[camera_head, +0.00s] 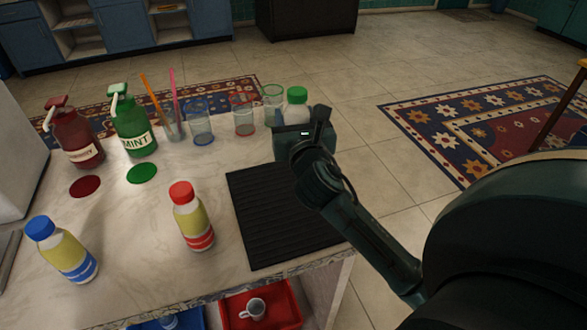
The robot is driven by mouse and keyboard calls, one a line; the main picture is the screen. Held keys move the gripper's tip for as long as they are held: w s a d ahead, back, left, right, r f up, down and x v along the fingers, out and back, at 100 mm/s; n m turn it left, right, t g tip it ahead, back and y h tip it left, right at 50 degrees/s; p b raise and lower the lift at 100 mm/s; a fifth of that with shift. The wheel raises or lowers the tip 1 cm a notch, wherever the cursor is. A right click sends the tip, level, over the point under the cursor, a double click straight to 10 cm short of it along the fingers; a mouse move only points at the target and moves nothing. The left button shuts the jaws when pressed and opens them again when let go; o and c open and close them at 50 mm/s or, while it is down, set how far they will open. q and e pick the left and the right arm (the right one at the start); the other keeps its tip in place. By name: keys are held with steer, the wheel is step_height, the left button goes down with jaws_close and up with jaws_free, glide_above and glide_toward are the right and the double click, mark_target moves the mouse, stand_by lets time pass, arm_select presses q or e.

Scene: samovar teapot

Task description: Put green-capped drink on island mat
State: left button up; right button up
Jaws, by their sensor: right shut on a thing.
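The green-capped drink (297,104) is a pale bottle with a green cap, near the far right corner of the island. My right gripper (303,132) is shut on it, and the gripper hides the bottle's lower part. I cannot tell whether the bottle touches the counter. The black ribbed island mat (262,222) lies on the counter at its right side, on the near side of the bottle. My right arm covers the mat's right part, and the visible part of the mat is bare. My left gripper is not in view.
A red-capped bottle (193,217) stands left of the mat, and a blue-capped bottle (62,250) further left. Clear glasses (244,115), a cup of straws (173,125), a green mint dispenser (133,125) and a red dispenser (76,137) stand along the back.

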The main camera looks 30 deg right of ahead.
step_height(320, 180, down, 4)
steer(key=shift+r+b, duration=0.25)
steer(key=shift+b, duration=0.1)
step_height(320, 180, down, 3)
steer(key=shift+f+b, duration=0.15)
steer(key=shift+b, duration=0.5)
steer(key=shift+f, duration=0.2)
steer(key=shift+r, duration=0.1)
steer(key=shift+f, duration=0.2)
steer(key=o, duration=0.9)
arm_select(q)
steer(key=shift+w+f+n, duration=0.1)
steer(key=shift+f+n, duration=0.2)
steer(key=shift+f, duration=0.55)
arm_select(e)
steer(key=shift+o, duration=1.2)
